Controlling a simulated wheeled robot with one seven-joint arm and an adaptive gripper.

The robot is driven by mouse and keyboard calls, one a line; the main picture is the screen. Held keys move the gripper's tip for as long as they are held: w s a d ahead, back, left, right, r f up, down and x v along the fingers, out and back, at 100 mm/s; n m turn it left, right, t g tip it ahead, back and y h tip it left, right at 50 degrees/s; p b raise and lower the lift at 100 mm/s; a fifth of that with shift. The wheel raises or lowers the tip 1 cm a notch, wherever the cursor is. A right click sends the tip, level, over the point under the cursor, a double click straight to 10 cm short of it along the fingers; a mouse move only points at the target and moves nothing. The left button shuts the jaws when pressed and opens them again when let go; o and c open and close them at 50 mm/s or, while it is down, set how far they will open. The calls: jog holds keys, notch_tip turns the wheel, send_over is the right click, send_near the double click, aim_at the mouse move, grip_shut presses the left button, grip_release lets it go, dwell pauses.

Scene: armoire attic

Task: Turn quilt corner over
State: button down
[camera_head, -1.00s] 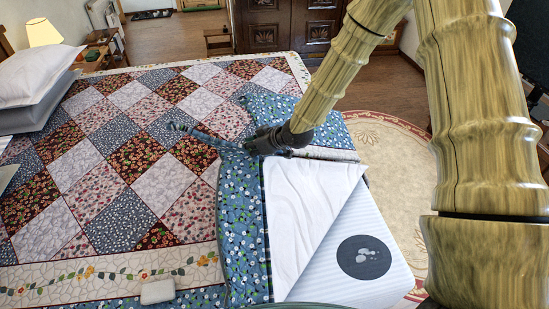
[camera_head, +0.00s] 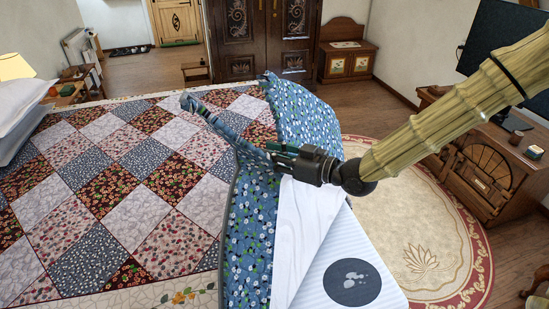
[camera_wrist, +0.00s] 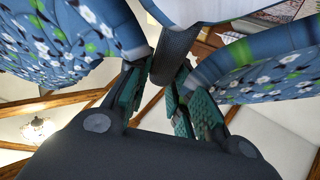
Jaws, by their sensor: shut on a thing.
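The patchwork quilt (camera_head: 150,165) covers the bed, with its blue floral underside (camera_head: 250,240) folded up along the near right part. My gripper (camera_head: 280,155) is shut on the quilt's edge and holds it raised above the bed. A strip of the held edge sticks out past the fingers to the left. In the wrist view, my gripper's green-padded fingers (camera_wrist: 155,95) pinch a dark edge band, with blue floral cloth (camera_wrist: 55,45) hanging on both sides. White sheet (camera_head: 305,225) and the striped mattress (camera_head: 385,290) with a dark round patch show beneath.
Grey and white pillows (camera_head: 22,115) lie at the far left of the bed. A round rug (camera_head: 420,215) covers the floor at right. A wooden cabinet (camera_head: 485,150) with a dark screen stands at the right wall. A carved armoire (camera_head: 262,40) stands behind.

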jog(key=shift+s+d+f, duration=0.1)
jog(key=shift+d+f, duration=0.05)
jog(key=c, duration=1.2)
grip_release()
jog(key=shift+c, duration=0.2)
jog(key=v, duration=1.2)
jog(key=shift+f, duration=0.1)
